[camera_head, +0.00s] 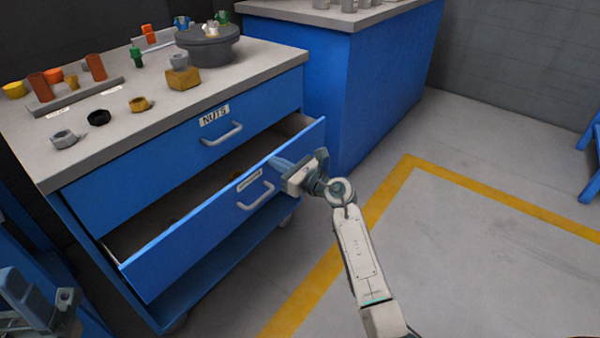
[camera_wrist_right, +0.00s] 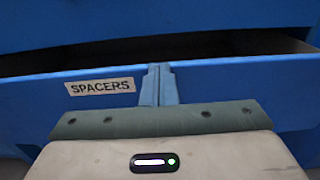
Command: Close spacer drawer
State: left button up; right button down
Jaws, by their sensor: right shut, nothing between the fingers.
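The spacer drawer (camera_head: 185,247) is the lower drawer of the blue cabinet and stands pulled open, its inside dark with a few small items. Its front has a grey handle (camera_head: 257,197) and a label. In the right wrist view the SPACERS label (camera_wrist_right: 100,87) sits on the drawer front (camera_wrist_right: 230,84), left of my fingers. My right gripper (camera_head: 275,163) is shut and empty, its fingertips at the top edge of the drawer front, right of the label; I cannot tell whether they touch. My left gripper (camera_head: 38,303) is at the lower left, partly cut off, its fingers unclear.
The NUTS drawer (camera_head: 180,172) above is shut. The cabinet's grey top (camera_head: 190,105) holds nuts, a peg rack and a round grey turntable (camera_head: 208,46). A blue bench (camera_head: 345,75) stands behind to the right.

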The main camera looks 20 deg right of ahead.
jog(key=x, duration=0.4)
jog(key=shift+a, duration=0.1)
jog(key=shift+w+a, duration=0.45)
jog(key=shift+w, duration=0.15)
jog(key=shift+d+f, duration=0.1)
jog(key=shift+d, duration=0.05)
